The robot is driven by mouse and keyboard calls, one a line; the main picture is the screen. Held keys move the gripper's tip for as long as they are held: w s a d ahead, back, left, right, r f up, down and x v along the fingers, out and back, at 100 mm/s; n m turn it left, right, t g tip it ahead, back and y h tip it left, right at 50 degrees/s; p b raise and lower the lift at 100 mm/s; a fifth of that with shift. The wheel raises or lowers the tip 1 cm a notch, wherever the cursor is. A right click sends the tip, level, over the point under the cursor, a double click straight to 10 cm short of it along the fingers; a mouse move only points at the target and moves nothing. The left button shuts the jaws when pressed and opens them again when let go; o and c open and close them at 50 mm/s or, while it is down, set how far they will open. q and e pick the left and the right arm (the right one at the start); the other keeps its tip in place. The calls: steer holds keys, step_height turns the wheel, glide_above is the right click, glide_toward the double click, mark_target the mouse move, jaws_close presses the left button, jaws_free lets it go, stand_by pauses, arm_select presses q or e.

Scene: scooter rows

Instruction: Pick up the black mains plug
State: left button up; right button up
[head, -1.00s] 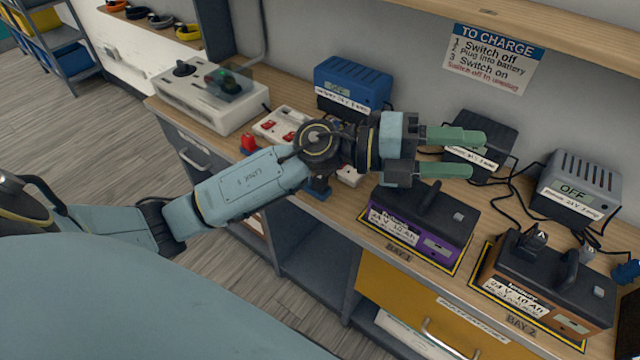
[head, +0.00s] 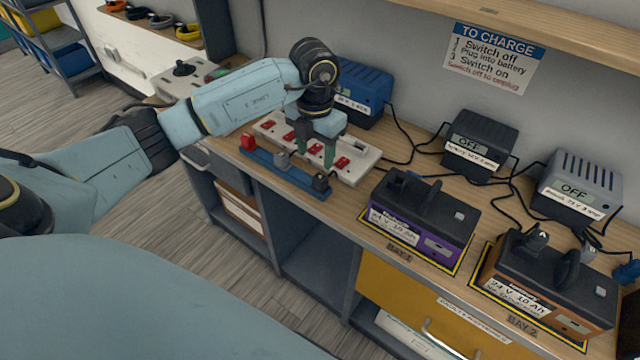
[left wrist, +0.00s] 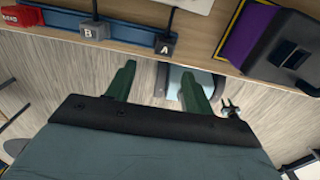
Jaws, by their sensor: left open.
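The black mains plug (head: 320,182) stands at the right end of a blue rack (head: 290,175) along the bench's front edge. In the left wrist view the black plug (left wrist: 165,43), tagged A, is above the fingertips in the picture, its cord running up. My left gripper (head: 317,150) points down with its green fingers apart and empty, seen just behind the black plug and in front of the white power strip (head: 355,165). The gripper (left wrist: 158,85) does not touch the plug in the wrist view. My right gripper is not in view.
A grey plug (head: 281,160) tagged B and a red plug (head: 248,142) share the rack. A purple battery (head: 400,228) stands to the right in bay 1, an orange one (head: 530,290) in bay 2. A blue charger (head: 365,90) and two others line the wall.

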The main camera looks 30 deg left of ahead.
mark_target(320, 176)
arm_select(q)
step_height(320, 176, down, 4)
steer(key=shift+r, duration=0.25)
steer(key=shift+w+d+f+b, duration=0.1)
steer(key=shift+f, duration=0.8)
steer(key=shift+w+d+f+b, duration=0.15)
steer(key=shift+f, duration=0.75)
steer(key=shift+w+d+f+b, duration=0.1)
steer(key=shift+f, duration=0.8)
steer(key=shift+c, duration=0.4)
steer(key=c, duration=1)
steer(key=shift+r, duration=0.1)
